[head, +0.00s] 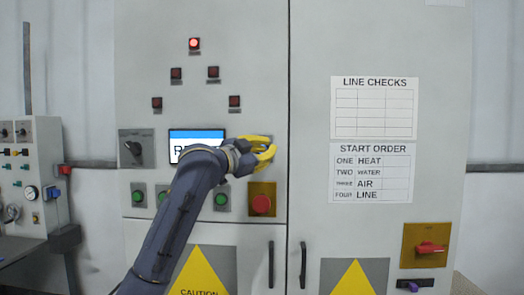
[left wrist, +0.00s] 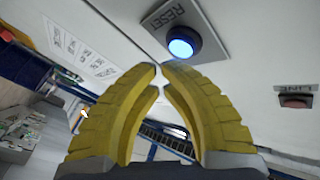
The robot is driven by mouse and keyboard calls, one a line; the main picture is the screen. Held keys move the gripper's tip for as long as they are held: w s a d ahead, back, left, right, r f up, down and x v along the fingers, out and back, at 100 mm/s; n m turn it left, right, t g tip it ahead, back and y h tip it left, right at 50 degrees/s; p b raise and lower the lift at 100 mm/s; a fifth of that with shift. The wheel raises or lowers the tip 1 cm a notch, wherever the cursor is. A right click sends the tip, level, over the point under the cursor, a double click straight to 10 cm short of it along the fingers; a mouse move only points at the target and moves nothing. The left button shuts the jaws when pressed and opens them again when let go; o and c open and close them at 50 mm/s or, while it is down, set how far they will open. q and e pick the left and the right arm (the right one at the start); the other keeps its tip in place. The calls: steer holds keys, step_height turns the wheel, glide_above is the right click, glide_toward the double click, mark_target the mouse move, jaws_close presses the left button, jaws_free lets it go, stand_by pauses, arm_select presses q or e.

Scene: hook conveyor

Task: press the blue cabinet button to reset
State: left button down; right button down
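The blue reset button (left wrist: 181,46) is lit and sits on a grey plate marked RESET in the left wrist view. In the head view my left gripper hides it. My left gripper (head: 268,153) is in front of the grey cabinet, just right of the display. In the left wrist view the yellow fingertips of this gripper (left wrist: 160,68) are together with nothing between them. They appear just below the button in that picture; I cannot tell whether they touch it. My right gripper is not in view.
A red mushroom button (head: 261,204) on a yellow plate is just below my left gripper. The display (head: 190,136) is partly covered by my arm. Green buttons (head: 221,198), a rotary switch (head: 132,148) and door handles (head: 271,264) are nearby. A red-handled switch (head: 430,247) is at right.

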arm_select(q)
steer(key=c, duration=2.1)
jaws_free()
jaws_close()
steer(key=shift+w, duration=0.2)
steer(key=shift+w, duration=0.25)
steer(key=shift+w, duration=0.45)
steer(key=shift+s, duration=0.85)
